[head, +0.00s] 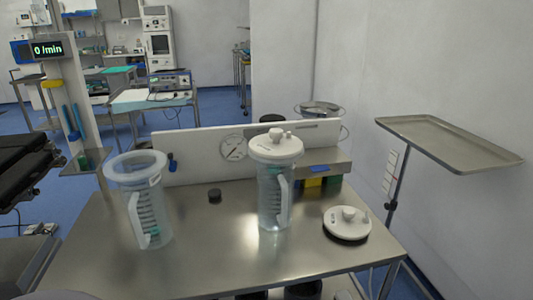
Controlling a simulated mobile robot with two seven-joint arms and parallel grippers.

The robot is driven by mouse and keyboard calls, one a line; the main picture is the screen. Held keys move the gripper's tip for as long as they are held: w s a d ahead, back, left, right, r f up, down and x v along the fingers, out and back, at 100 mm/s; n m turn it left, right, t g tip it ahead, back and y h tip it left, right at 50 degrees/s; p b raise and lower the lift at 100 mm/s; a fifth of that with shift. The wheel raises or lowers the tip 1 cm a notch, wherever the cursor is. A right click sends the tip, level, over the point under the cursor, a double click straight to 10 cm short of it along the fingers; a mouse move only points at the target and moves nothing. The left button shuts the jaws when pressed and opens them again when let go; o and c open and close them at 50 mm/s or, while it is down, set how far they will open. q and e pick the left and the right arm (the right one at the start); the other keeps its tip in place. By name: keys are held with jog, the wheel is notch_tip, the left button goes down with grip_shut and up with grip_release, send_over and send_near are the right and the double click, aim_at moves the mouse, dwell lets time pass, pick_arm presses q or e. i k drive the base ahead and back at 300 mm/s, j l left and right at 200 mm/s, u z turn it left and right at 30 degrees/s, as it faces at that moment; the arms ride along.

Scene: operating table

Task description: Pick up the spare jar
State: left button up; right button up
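Two clear jars with handles stand upright on the steel table (205,262). The left jar (150,212) has no lid, a wide pale-blue rim and graduation marks. The right jar (268,200) wears a white lid (276,147) with ports on top. A separate white lid (347,220) lies on the table to the right of the lidded jar. No label I can read says which jar is the spare one. Neither of my grippers shows in the head view, and nothing is seen touching either jar.
A white panel with a round gauge (233,147) stands along the table's back edge. A small black cap (214,195) lies between the jars. A steel tray on a stand (449,140) is at the right. A post with a "0 /min" display (48,49) stands at the left. The table's front middle is clear.

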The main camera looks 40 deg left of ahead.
aim_at(137, 174)
jog(key=u, duration=2)
jog(key=k+l, duration=0.1)
jog(key=l, duration=0.2)
jog(key=k+l+z, duration=0.1)
jog(key=l, duration=0.15)
